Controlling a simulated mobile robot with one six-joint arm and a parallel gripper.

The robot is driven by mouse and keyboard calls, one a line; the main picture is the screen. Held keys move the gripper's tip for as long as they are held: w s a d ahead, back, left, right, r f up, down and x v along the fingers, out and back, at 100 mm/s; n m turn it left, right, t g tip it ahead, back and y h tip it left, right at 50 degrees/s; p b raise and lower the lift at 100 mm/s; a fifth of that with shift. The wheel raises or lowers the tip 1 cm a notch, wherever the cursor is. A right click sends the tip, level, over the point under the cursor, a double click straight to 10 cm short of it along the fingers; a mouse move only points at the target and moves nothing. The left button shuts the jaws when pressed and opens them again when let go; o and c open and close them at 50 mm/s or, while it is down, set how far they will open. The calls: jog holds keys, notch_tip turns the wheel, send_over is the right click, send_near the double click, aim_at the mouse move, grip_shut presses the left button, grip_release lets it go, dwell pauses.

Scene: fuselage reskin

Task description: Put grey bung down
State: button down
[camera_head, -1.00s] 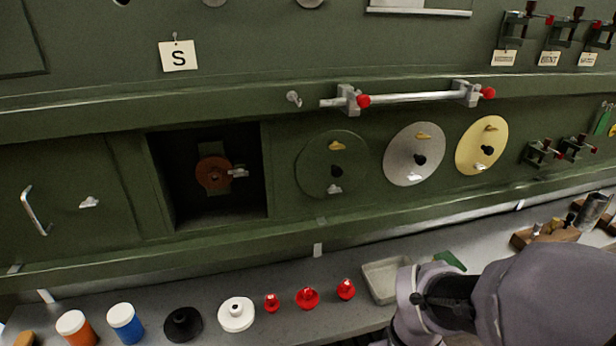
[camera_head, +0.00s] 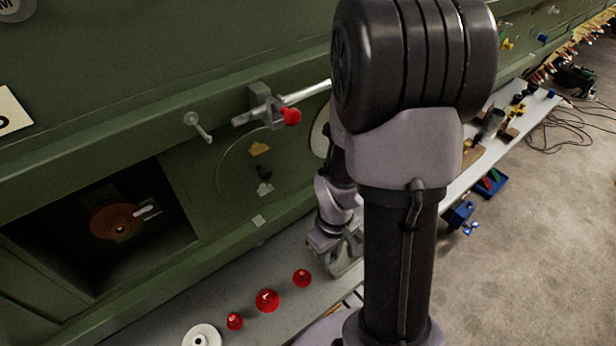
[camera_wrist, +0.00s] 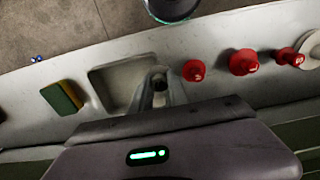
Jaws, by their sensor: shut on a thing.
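My gripper (camera_head: 335,250) is low over the grey bench, beside a shallow tray, in the head view. In the wrist view my gripper (camera_wrist: 160,92) points down next to the tray (camera_wrist: 93,80), on its right side. It is shut on a small grey thing, the grey bung (camera_wrist: 158,74), mostly hidden between the fingers. I cannot tell whether the bung touches the bench or the tray. In the head view my arm and gripper hide most of the tray.
Red bungs stand in a row on the bench (camera_head: 302,278), also in the wrist view (camera_wrist: 193,70). A white disc (camera_head: 201,336) lies beyond them. A yellow and green sponge (camera_wrist: 63,97) lies left of the tray. The green fuselage wall (camera_head: 90,140) has an open recess.

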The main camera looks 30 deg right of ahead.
jog(key=w+d, duration=0.1)
jog(key=d, duration=0.1)
jog(key=w+d+f, duration=0.1)
jog(key=d, duration=0.2)
jog(key=w+d, duration=0.1)
jog(key=d, duration=0.1)
jog(key=shift+w+d+f, duration=0.15)
jog(key=shift+w+f, duration=0.15)
jog(key=shift+w, duration=0.05)
notch_tip(320, 180, down, 4)
jog(key=shift+r+b, duration=0.25)
jog(key=shift+b, duration=0.25)
jog(key=shift+r, duration=0.1)
jog(key=c, duration=1.3)
grip_release()
